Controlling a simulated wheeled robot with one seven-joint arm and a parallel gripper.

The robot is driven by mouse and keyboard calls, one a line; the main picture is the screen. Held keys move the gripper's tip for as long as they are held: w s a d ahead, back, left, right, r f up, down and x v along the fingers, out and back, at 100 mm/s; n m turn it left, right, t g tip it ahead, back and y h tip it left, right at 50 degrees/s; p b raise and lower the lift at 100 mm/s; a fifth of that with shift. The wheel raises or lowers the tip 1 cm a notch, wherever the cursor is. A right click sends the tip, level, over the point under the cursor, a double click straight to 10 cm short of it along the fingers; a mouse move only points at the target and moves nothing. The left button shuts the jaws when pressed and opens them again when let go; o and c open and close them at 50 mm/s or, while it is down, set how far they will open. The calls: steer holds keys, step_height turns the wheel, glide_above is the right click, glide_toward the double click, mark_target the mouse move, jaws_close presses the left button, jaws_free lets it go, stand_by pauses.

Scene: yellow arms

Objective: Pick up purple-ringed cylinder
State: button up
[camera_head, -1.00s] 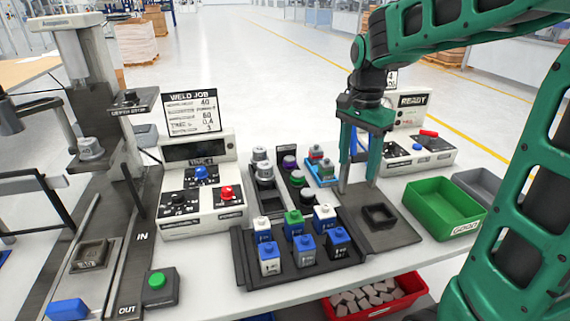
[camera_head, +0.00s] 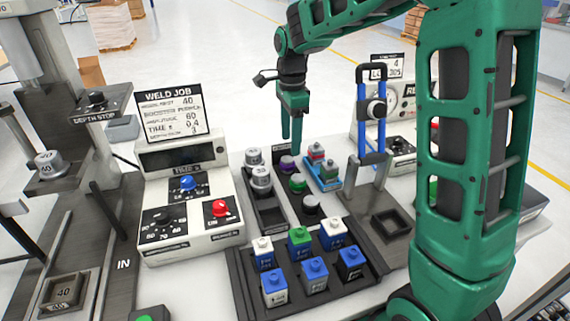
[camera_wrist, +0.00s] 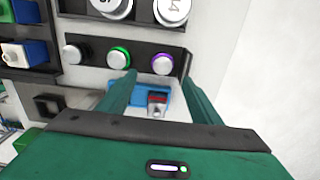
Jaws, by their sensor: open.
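The purple-ringed cylinder (camera_head: 287,163) is a short silver-topped knob at the back end of a dark narrow rack (camera_head: 292,204). In the wrist view the purple-ringed cylinder (camera_wrist: 162,65) shows upright between and just beyond my fingertips. My gripper (camera_head: 291,142) is open, points down and is above the rack's back end. In the wrist view my gripper (camera_wrist: 159,76) has nothing between its fingers. Whether a finger touches the cylinder cannot be told.
A green-ringed cylinder (camera_head: 298,183) and a plain grey one (camera_head: 311,204) share the rack. A blue tray (camera_head: 325,181) with small blocks stands close on the right. Larger silver cylinders (camera_head: 262,178) stand left. A blue-posted stand (camera_head: 376,145) is farther right.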

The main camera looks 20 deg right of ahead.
mark_target(287, 158)
steer(key=shift+w+a+f, duration=0.1)
steer(key=shift+a+f, duration=0.1)
steer(key=shift+f, duration=0.55)
steer(key=shift+a+f, duration=0.15)
steer(key=shift+f, duration=0.6)
steer(key=shift+w+f, duration=0.2)
steer(key=shift+f, duration=2.15)
steer(key=shift+c, duration=0.5)
steer(key=c, duration=1.1)
